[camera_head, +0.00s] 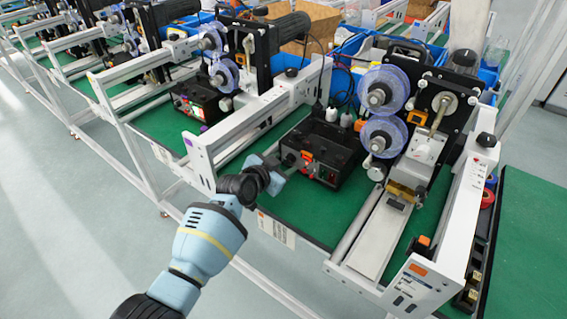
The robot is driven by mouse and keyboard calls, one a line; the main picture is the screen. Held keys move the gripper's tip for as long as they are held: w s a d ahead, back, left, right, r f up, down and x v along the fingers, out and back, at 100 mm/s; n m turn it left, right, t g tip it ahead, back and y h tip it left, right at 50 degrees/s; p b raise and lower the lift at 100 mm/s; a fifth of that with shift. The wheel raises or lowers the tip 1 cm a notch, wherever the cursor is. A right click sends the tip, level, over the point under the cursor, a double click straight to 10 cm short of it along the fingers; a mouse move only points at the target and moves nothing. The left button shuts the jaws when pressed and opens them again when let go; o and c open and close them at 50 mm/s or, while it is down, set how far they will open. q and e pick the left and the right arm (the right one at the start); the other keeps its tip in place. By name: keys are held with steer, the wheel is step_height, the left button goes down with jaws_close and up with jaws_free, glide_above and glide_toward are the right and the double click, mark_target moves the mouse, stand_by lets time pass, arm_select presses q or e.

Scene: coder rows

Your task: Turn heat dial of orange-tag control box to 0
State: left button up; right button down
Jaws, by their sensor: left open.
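The near black control box (338,150) stands on the green mat, with an orange patch (307,157) on its front. Small dark knobs and a display sit on that front; they are too small for me to read a dial setting. My left gripper (276,166) is open just left of the box front, at the level of its left end. It partly covers that end, and I cannot tell whether it touches a knob. My right gripper is not in view.
A second control box (200,99) stands farther left. A white frame rail (232,132) runs close to my left arm. Blue film reels (384,90) and a metal roller unit (420,165) stand right of the near box. Green mat (302,211) in front of it is clear.

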arm_select(q)
steer(key=shift+w+d+f, duration=0.15)
steer(key=shift+w+d, duration=0.15)
steer(key=shift+w, duration=0.1)
